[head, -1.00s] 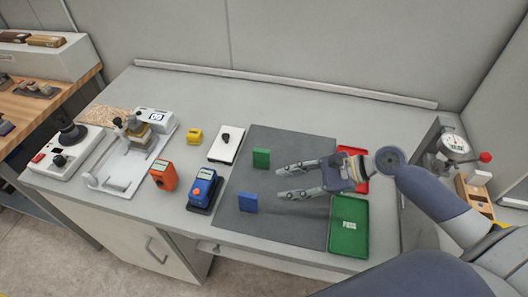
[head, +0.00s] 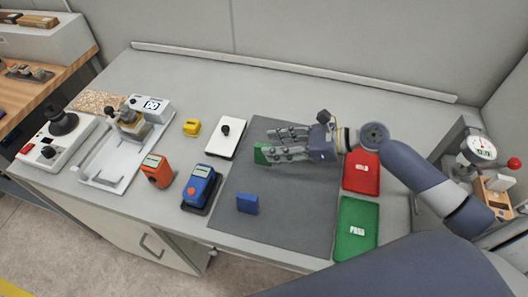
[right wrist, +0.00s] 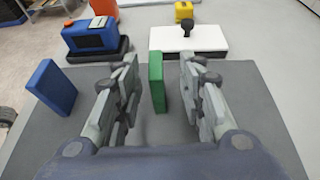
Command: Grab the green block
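The green block (right wrist: 157,82) stands upright on the dark grey mat (head: 300,220). In the right wrist view it is between the two fingers of my right gripper (right wrist: 158,85), with a gap on each side. The gripper is open. In the head view my right gripper (head: 284,143) comes in from the right and its fingers partly hide the green block (head: 262,155). My left gripper is not in either view.
A blue block (head: 247,204) stands on the mat nearer the front. Red (head: 362,184) and green (head: 345,243) trays lie at the mat's right. A blue device (head: 201,187), an orange device (head: 157,170) and a white plate (head: 232,146) stand left of it.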

